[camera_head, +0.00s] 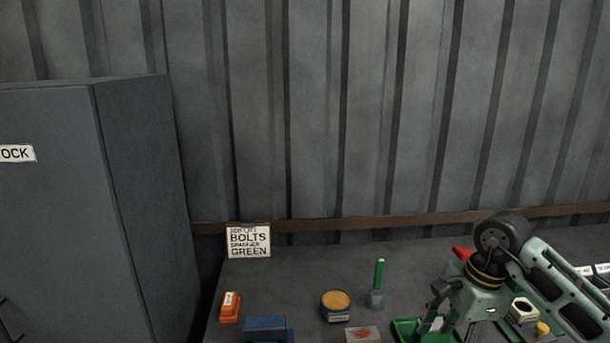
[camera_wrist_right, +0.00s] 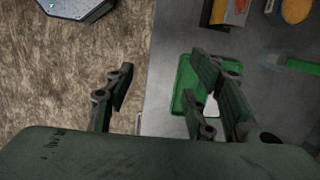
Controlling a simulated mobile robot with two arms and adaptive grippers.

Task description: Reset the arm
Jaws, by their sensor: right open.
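My right arm comes in from the right in the head view, bent over the right part of the bench. In the right wrist view my right gripper (camera_wrist_right: 160,95) is open, its two fingers wide apart with nothing between them. The left finger is over the floor and the right finger over the bench. A green tray (camera_wrist_right: 182,76) lies below the right finger, partly hidden by it, with a pale thing in it. The tray also shows at the bottom of the head view (camera_head: 406,327), partly behind my arm. My left gripper is in neither view.
The grey bench (camera_head: 300,262) holds an orange item (camera_head: 229,308), a blue box (camera_head: 267,329), a round tin (camera_head: 335,304), a green-handled tool (camera_head: 379,275) and a sign (camera_head: 248,241). A tall cabinet (camera_head: 60,210) stands left. Brown floor (camera_wrist_right: 50,75) lies beside the bench.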

